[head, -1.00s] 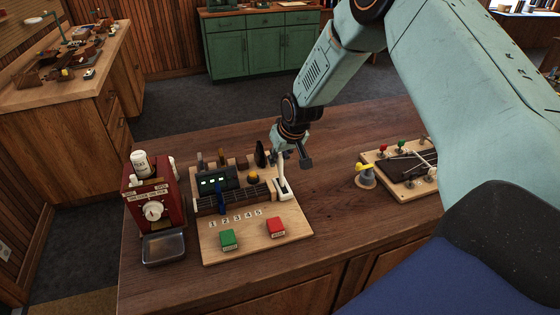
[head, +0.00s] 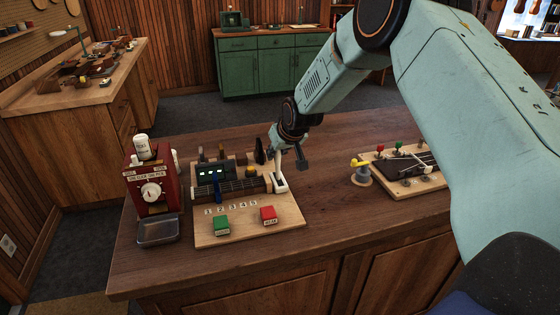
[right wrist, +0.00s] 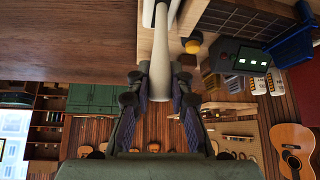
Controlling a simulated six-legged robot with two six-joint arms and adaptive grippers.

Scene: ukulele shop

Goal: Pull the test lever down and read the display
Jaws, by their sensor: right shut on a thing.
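The white test lever (head: 279,171) stands at the right end of the wooden test board (head: 250,232), in a pale slotted base. My right gripper (head: 287,154) is at the top of the lever. In the right wrist view the lever shaft (right wrist: 160,62) runs between the fingers of my right gripper (right wrist: 160,92), which is shut on it. The lever looks close to upright. The dark display box (head: 213,174) stands behind the fretted neck on the board and shows small lit marks, too small to read. It also shows in the right wrist view (right wrist: 250,60). My left gripper is not in view.
On the board are a green button block (head: 221,225), a red one (head: 268,215) and number tiles. A red dispenser (head: 153,186) with a metal tray (head: 158,230) stands left. A second board (head: 410,168) and a yellow-topped piece (head: 361,171) lie right. The bench front is clear.

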